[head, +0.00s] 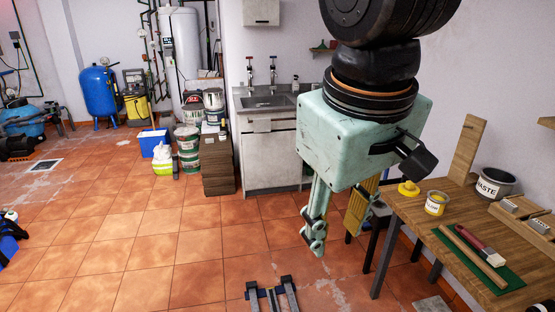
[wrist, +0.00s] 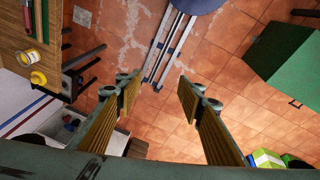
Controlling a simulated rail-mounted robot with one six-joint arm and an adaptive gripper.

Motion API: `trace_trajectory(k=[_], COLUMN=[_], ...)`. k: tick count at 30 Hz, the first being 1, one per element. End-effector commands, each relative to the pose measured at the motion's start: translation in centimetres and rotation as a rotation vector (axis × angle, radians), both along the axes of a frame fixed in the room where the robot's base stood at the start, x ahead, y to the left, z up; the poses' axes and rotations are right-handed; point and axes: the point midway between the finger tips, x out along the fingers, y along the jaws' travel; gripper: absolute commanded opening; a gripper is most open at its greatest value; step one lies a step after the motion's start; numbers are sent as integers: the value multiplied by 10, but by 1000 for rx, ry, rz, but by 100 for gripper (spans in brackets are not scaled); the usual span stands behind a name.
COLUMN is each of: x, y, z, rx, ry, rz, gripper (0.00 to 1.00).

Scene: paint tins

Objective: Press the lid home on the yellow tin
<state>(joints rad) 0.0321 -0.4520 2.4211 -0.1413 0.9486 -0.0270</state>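The yellow tin (head: 435,208) stands upright on the wooden bench, with a pale label and yellow showing inside its rim. A yellow lid (head: 408,189) with a raised knob lies beside it, to its left near the bench edge, apart from the tin. In the wrist view, the tin (wrist: 28,58) and lid (wrist: 39,78) are at the far left. My gripper (head: 336,232) hangs left of the bench, pointing down over the floor. In the wrist view, my gripper (wrist: 158,88) has its fingers wide apart with nothing between them.
The wooden bench (head: 412,217) also holds a WASTE bucket (head: 494,184), a paintbrush (head: 476,244), a wooden stick (head: 469,259) on a green mat (head: 509,277), and a wooden rack (head: 522,214). An upright board (head: 467,150) stands at the back. Tiled floor lies open left.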

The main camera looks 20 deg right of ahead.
Motion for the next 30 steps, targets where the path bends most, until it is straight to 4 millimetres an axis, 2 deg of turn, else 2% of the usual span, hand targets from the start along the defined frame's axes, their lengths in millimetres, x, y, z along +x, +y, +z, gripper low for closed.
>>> trace_trajectory(k=[30], x=[110], y=[-141], z=[0], rx=[-319], ry=[350], rz=[124], gripper=[35])
